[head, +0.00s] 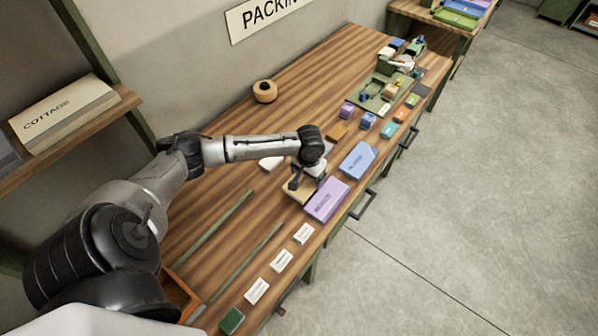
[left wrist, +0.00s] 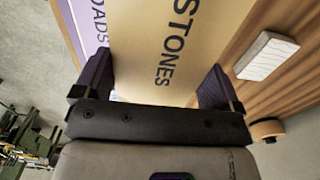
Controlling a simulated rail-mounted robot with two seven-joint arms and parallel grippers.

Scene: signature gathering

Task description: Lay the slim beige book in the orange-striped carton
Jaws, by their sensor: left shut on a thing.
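The slim beige book (head: 293,190) lies near the middle of the bench, partly hidden under my left gripper (head: 308,182). In the left wrist view the beige book (left wrist: 175,45) shows the letters STONES. There my left gripper (left wrist: 157,88) has a finger at each side of it, shut on it. Whether the book is lifted off the bench cannot be told. An orange-walled carton (head: 181,293) stands at the near left end of the bench, partly hidden by my arm; its stripes cannot be made out. My right gripper is not in view.
A purple book (head: 327,201) lies close beside the beige book, and a blue book (head: 358,160) lies beyond. Green strips (head: 222,228) and several white cards (head: 281,261) lie between the books and carton. A tape roll (head: 265,91) stands at the back.

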